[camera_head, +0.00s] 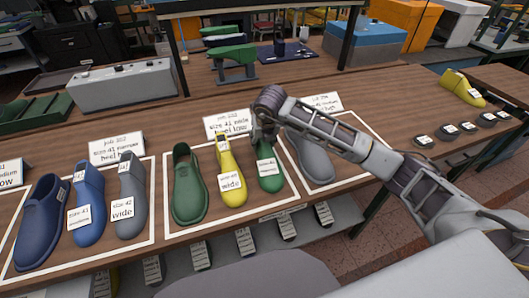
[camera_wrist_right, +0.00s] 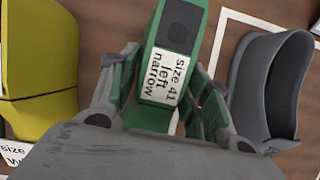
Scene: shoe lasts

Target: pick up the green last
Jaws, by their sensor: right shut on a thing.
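The green last (camera_head: 270,176) is at the right end of the middle white-outlined area in the head view, its top hidden by my right gripper (camera_head: 264,138). In the right wrist view the green last (camera_wrist_right: 178,28) lies between the two fingers of my right gripper (camera_wrist_right: 160,98), which is shut on it. Its white label reads "size 41 left narrow". I cannot tell whether it touches the table. My left gripper is not in view.
A yellow last (camera_head: 231,172) stands close on the left, with a green shoe (camera_head: 189,186) beyond it. A grey shoe (camera_head: 314,160) is close on the right, under my forearm. Blue and grey items fill the left area.

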